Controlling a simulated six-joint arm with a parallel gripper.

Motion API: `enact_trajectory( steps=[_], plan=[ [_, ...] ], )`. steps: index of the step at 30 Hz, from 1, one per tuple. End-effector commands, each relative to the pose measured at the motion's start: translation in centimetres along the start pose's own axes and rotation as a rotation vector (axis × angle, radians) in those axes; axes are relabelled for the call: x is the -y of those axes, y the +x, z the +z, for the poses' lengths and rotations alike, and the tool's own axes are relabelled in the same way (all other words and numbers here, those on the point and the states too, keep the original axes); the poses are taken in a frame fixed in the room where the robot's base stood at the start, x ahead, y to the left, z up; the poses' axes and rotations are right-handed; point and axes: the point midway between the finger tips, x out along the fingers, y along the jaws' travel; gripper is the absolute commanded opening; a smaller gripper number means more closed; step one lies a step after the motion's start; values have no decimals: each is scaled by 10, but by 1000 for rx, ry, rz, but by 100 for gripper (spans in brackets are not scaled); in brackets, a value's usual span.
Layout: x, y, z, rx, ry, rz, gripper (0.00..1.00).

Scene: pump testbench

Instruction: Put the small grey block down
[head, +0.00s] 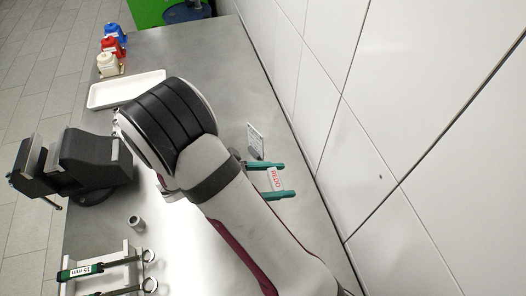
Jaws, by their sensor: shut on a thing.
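A black vise (95,160) stands at the left edge. Behind it are a white tray (125,90) and red, blue and white bottles (112,46). A grey cylinder (137,222) and tool rack (100,268) are front left.

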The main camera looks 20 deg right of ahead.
Motion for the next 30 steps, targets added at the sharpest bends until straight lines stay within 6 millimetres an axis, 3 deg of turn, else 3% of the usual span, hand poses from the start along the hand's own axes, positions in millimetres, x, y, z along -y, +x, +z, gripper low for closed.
enact_trajectory(
  steps=[5, 14, 20, 27, 30],
  plan=[
    [0, -13, 32, -2, 4, 0, 26],
    [-60, -9, 20, 0, -56, 133, 26],
    [-133, -9, 11, 0, -125, 304, 26],
    [-264, -14, 13, 2, -267, 649, 26],
    [-308, -16, 18, 3, -326, 789, 26]
  ],
)
